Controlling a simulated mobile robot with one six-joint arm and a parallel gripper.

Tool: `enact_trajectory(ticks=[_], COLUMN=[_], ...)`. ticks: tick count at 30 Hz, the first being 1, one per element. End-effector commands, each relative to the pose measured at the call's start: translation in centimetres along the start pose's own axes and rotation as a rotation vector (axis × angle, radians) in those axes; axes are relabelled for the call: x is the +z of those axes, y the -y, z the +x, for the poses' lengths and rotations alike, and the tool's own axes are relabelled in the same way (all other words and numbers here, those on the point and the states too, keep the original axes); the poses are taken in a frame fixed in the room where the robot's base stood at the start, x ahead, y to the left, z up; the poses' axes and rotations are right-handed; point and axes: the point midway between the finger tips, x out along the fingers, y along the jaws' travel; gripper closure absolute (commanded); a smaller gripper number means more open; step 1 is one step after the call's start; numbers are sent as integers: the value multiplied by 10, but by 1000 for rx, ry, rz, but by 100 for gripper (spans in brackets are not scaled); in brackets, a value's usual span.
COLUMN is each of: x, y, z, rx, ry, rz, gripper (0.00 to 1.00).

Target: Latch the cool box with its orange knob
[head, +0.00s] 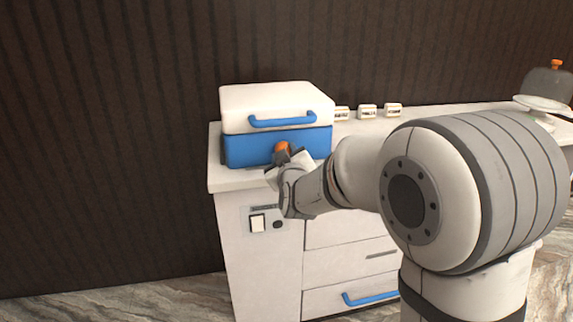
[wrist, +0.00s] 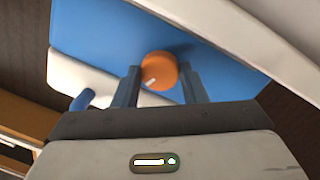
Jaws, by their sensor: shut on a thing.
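The cool box (head: 245,150) stands on the left end of the white counter, with a blue body, a white lid (head: 262,97) that is down, and a blue lid handle (head: 283,121). The orange knob (head: 281,147) is on its blue front face. My gripper (head: 280,158) is at the knob, which it partly hides in the head view. In the wrist view, the knob (wrist: 160,71) sits between my two fingers, and my gripper is shut on it. A short white mark on the knob runs at a slant.
The white counter (head: 226,178) has a switch panel and drawers below, one with a blue handle (head: 370,297). Several small labelled blocks (head: 367,111) stand right of the box. A covered stand (head: 546,86) is at the far right. A dark ribbed wall is behind.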

Motion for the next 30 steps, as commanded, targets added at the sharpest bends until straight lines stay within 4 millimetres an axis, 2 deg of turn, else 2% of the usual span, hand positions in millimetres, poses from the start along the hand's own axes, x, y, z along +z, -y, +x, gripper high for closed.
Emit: enact_trajectory(ticks=[30], x=[2], y=[0], z=[0], rx=[-71], ry=[40], rz=[926], gripper=[84])
